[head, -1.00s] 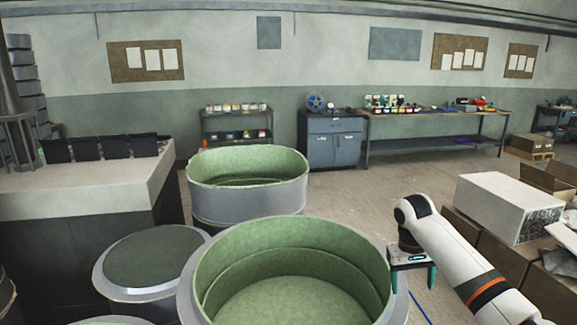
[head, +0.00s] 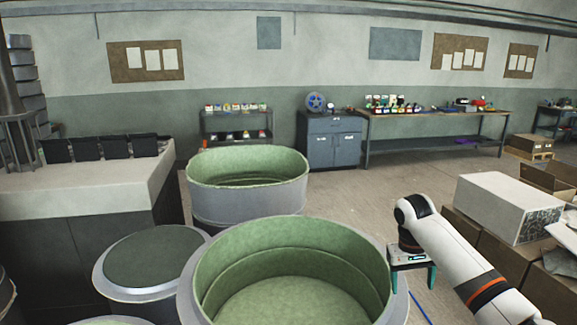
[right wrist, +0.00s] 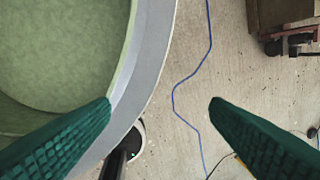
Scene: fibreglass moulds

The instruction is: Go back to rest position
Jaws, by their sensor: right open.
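My right gripper (head: 411,277) is open and empty, pointing down just right of the near round mould (head: 210,262). In the right wrist view its two green fingers (right wrist: 160,105) are wide apart, with floor between them. The left finger overlaps the grey rim of the mould (right wrist: 152,60); I cannot tell whether they touch. The near mould is open-topped, with a green inside and a grey outer rim. My left gripper is not in view.
A second open mould (head: 248,205) stands behind, and a closed one (head: 150,258) to the left. Boxes (head: 508,205) stand close on the right. A blue cable (right wrist: 174,95) lies on the floor. Open floor (head: 375,185) extends behind toward the benches.

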